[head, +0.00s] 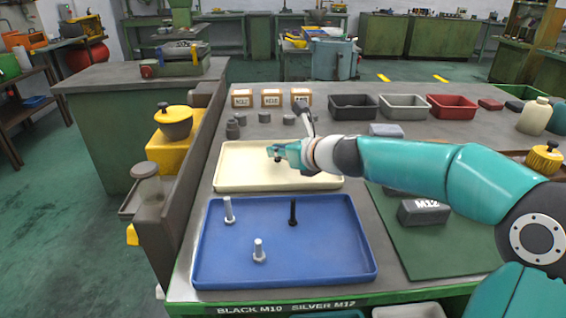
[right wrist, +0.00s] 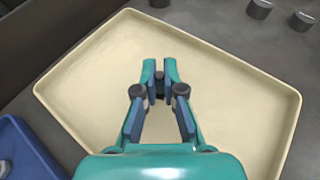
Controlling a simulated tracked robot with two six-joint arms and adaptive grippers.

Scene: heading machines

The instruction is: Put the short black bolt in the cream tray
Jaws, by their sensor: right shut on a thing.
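The cream tray (head: 228,178) lies flat on the bench, and its pale floor fills much of the right wrist view (right wrist: 85,85). My right gripper (head: 274,151) is over the tray, fingers toward its middle. It is shut on a small dark piece, the short black bolt (head: 278,160); in the right wrist view the bolt (right wrist: 159,86) shows between the fingertips (right wrist: 159,76), mostly hidden by them. I cannot tell whether the bolt touches the tray floor. My left gripper is not in view.
A blue tray (head: 320,265) in front holds a black bolt (head: 293,212) and two silver bolts (head: 228,210), (head: 259,250), all upright. Behind the cream tray stand grey cylindrical pieces (head: 264,117), small labelled boxes (head: 271,98) and black, grey and red bins (head: 353,107).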

